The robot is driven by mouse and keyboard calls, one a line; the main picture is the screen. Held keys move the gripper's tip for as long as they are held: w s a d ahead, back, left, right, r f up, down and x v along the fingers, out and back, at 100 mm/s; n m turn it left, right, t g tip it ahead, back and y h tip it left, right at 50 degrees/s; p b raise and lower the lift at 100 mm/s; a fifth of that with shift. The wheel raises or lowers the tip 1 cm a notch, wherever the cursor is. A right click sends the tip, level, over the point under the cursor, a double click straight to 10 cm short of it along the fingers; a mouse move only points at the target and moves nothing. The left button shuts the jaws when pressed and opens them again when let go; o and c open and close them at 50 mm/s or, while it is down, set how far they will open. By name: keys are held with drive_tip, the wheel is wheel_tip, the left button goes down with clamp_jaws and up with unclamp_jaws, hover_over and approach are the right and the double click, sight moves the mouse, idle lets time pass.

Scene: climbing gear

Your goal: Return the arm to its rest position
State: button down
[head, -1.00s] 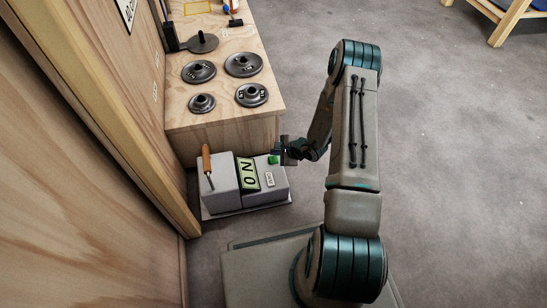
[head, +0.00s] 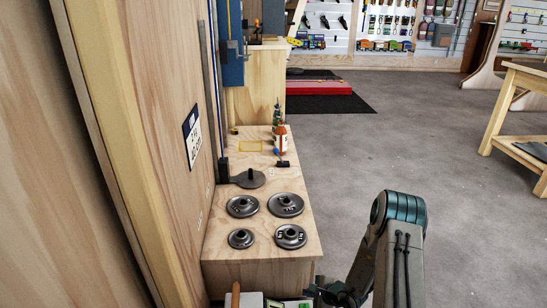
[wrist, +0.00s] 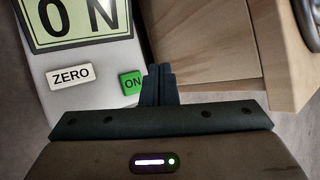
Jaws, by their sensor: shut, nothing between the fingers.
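My arm reaches up from the bottom right in the head view, and my gripper (head: 328,292) is at the bottom edge, beside the wooden bench. In the wrist view my gripper (wrist: 159,84) is shut and empty, its fingertips together. They sit just right of the green ON button (wrist: 132,83) on a grey scale (wrist: 95,58). I cannot tell whether they touch it. The scale has a ZERO button (wrist: 70,74) and a display (wrist: 78,18) whose visible part reads "ON". Only the top of the scale shows in the head view.
A wooden bench (head: 262,262) holds several round dark weights (head: 242,206), a bottle (head: 280,138) and a small black-headed tool (head: 282,163). A plywood wall (head: 160,90) stands close on the left. Grey floor (head: 400,130) is open to the right. A wooden table (head: 520,90) stands farther right.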

drive_tip(key=s+a+r+n+g+y+p, duration=0.15)
drive_tip(key=a+r+n+p, duration=0.35)
drive_tip(key=r, duration=1)
drive_tip(key=s+a+r+n+g+p, duration=0.1)
drive_tip(key=s+r+n+p, duration=0.15)
drive_tip(key=r+p, duration=0.85)
drive_tip(key=s+a+r+n+g+y+p, duration=0.1)
drive_tip(key=s+a+r+n+g+p, duration=0.15)
drive_tip(key=r, duration=1.65)
drive_tip(key=s+d+r+n+h+p, duration=0.2)
drive_tip(key=s+r+p, duration=0.4)
drive_tip(key=r, duration=0.5)
drive_tip(key=s+d+r+n+h+p, duration=0.3)
drive_tip(key=s+r+p, duration=0.3)
drive_tip(key=r, duration=0.5)
drive_tip(key=s+d+r+n+t+h+p, duration=0.1)
drive_tip(key=s+d+r+n+h+p, duration=0.1)
drive_tip(key=s+r+p, duration=0.5)
wheel_tip(320, 180, up, 5)
drive_tip(key=shift+s+d+n+h, duration=0.2)
drive_tip(key=shift+s+n+h, duration=0.25)
drive_tip(key=shift+n+h, duration=0.3)
